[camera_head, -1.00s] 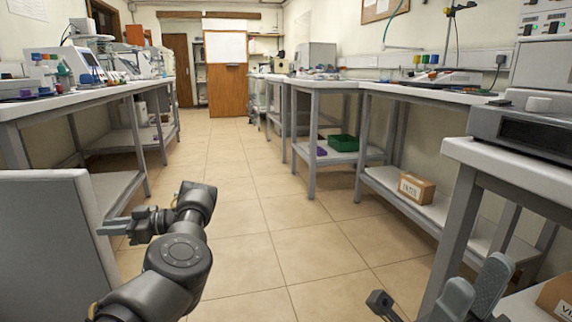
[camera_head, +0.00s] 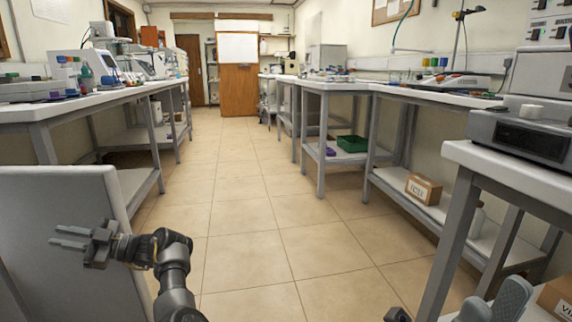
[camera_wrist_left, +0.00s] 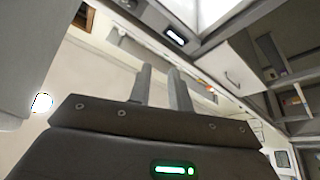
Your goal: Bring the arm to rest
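My left arm comes up from the bottom left in the head view. Its gripper (camera_head: 62,238) points left, in front of the grey panel at the left. The two fingers are apart with nothing between them. In the left wrist view the fingers (camera_wrist_left: 160,88) also stand apart with an empty gap. Of my right arm, only grey and dark parts show at the bottom right edge of the head view. Its fingers cannot be made out clearly.
A grey panel (camera_head: 55,215) stands close by my left gripper. Benches with lab equipment line both sides, with a green crate (camera_head: 352,143) and a cardboard box (camera_head: 423,189) on the lower right shelves. The tiled floor (camera_head: 245,210) between them is clear.

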